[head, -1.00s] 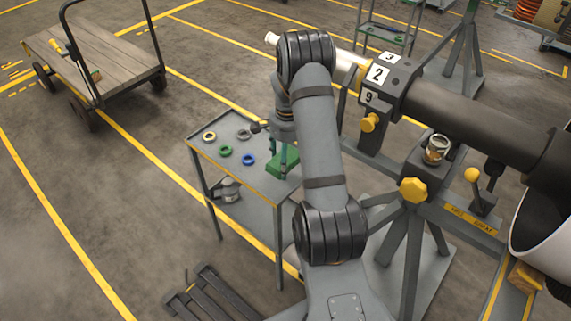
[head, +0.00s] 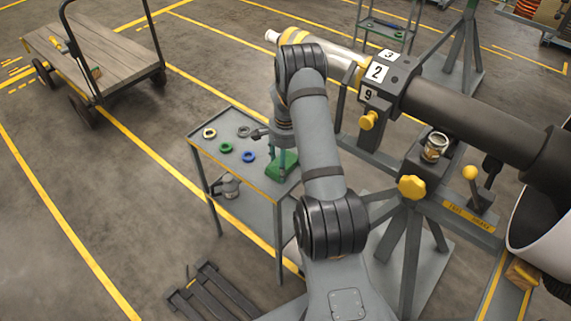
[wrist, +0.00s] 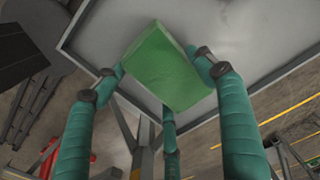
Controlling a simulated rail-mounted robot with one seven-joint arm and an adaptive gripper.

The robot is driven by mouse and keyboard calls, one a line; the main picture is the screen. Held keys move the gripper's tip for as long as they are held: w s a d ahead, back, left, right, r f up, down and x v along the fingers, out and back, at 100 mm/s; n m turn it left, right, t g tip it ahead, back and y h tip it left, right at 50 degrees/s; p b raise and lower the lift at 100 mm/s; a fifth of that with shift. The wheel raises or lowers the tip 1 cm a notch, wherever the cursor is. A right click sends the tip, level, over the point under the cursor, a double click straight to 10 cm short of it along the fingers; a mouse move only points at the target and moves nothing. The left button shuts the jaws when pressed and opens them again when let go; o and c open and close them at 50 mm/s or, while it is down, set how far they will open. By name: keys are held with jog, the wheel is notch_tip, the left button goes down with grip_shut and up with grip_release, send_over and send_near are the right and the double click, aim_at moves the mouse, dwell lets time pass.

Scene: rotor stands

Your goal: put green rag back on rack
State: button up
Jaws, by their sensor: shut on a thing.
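The green rag (wrist: 168,65) looks like a thick, flat green pad in the wrist view. My gripper (wrist: 160,78) has teal fingers closed around its edges. In the head view the green rag (head: 284,166) shows at the right end of the small grey table, below my gripper (head: 284,150). My arm hides part of it there. Behind the rag in the wrist view is a grey tray surface (wrist: 240,25) with a raised rim. I cannot tell whether the rag touches it. A metal shelf frame (head: 385,28) stands at the back; I cannot tell whether it is the rack.
The small table (head: 215,158) carries several coloured rings on top and a grey metal part (head: 228,186) on its lower shelf. The large rotor stand (head: 430,185) is close at the right. A wooden cart (head: 100,50) stands at back left. Floor at left is clear.

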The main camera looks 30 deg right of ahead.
aim_at(286, 165)
jog(key=o, duration=1)
jog(key=shift+o, duration=0.2)
jog(key=shift+r+p, duration=0.3)
jog(key=shift+r, duration=0.15)
notch_tip(286, 165, up, 12)
jog(key=b, duration=0.1)
jog(key=shift+f, duration=0.25)
